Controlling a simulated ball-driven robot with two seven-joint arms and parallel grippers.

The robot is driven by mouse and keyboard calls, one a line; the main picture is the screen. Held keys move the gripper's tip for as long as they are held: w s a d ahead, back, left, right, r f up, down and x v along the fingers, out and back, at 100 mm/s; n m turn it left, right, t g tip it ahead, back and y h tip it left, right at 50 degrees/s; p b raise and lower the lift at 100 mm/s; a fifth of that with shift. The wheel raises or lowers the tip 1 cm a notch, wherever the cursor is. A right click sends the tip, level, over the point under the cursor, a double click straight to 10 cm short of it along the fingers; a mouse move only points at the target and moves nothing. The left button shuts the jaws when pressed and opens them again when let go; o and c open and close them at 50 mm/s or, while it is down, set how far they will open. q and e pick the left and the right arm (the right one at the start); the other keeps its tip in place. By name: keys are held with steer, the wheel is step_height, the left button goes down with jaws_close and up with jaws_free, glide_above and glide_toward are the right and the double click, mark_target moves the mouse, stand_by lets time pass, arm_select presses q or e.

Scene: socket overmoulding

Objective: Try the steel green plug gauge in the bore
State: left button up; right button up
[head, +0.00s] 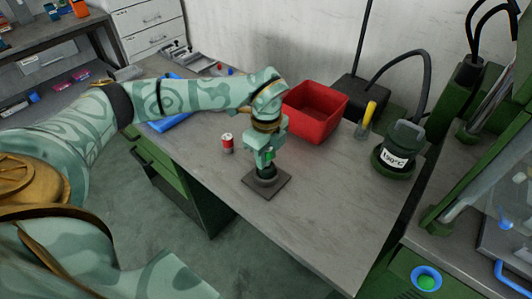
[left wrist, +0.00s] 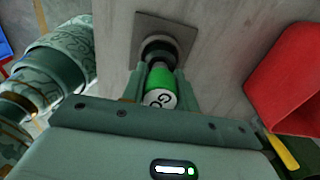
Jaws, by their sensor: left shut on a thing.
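The green plug gauge (left wrist: 161,82) is between the fingers of my left gripper (left wrist: 153,88), its pale end with lettering facing the wrist camera. In the head view only a bit of its green (head: 270,156) shows at my left gripper (head: 266,160). The gripper is shut on it, above a dark round socket (left wrist: 158,50) on a square dark plate (head: 267,182). The gauge's far end lines up with the socket; I cannot tell whether it is inside the bore. The bore itself is hidden. My right gripper is not in view.
A small red-and-white cylinder (head: 227,142) stands left of the plate. Behind are a red bin (head: 317,111), a yellow-handled tool (head: 367,118) and a dark green pot labelled 190°C (head: 397,152). A blue item (head: 166,122) lies beyond my left arm. The table front (head: 325,215) is clear.

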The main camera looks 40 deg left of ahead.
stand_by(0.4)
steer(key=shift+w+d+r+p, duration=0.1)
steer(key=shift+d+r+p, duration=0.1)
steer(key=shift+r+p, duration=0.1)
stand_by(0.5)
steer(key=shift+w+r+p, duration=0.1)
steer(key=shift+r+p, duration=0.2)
steer(key=shift+p, duration=0.05)
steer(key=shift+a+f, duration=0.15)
stand_by(0.6)
stand_by(0.7)
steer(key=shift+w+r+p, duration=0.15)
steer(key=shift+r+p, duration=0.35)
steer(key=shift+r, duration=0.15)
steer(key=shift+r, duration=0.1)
